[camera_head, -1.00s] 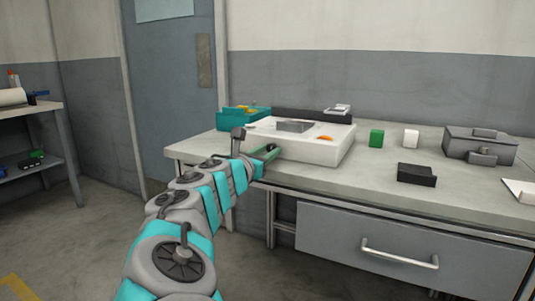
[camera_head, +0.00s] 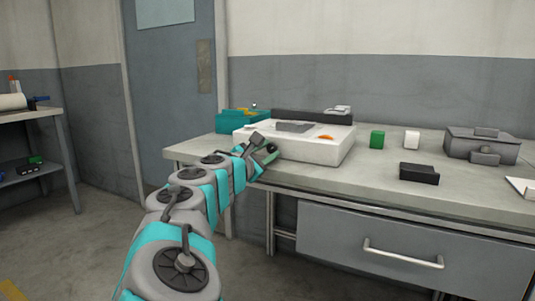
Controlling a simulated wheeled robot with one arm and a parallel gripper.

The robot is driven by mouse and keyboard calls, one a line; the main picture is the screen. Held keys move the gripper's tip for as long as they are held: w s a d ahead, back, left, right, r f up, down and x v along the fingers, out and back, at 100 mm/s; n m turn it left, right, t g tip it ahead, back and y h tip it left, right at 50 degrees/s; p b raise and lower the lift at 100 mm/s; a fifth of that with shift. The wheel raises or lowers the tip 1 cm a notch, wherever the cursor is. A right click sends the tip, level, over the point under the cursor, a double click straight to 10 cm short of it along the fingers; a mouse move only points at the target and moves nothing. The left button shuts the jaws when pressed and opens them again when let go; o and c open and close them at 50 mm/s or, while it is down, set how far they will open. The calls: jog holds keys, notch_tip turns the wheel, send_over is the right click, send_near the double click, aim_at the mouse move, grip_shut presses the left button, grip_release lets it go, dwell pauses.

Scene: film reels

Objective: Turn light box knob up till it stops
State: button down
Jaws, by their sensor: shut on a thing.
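The light box (camera_head: 315,151) is a low white box on the workbench, with a grey block and an orange piece on its top. My gripper (camera_head: 269,149) is at the left part of the box's front face, at the end of my arm, which reaches in from the lower left. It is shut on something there. The knob itself is hidden behind my gripper and wrist, so its angle cannot be seen.
The workbench top (camera_head: 370,176) is clear just right of the box. A green block (camera_head: 377,139), a white block (camera_head: 411,140), a black box (camera_head: 419,173) and a grey case (camera_head: 481,146) stand farther right. A teal tray (camera_head: 238,121) is behind left. A drawer (camera_head: 370,243) is below.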

jog(key=shift+f, duration=0.1)
jog(key=c, duration=0.6)
grip_release()
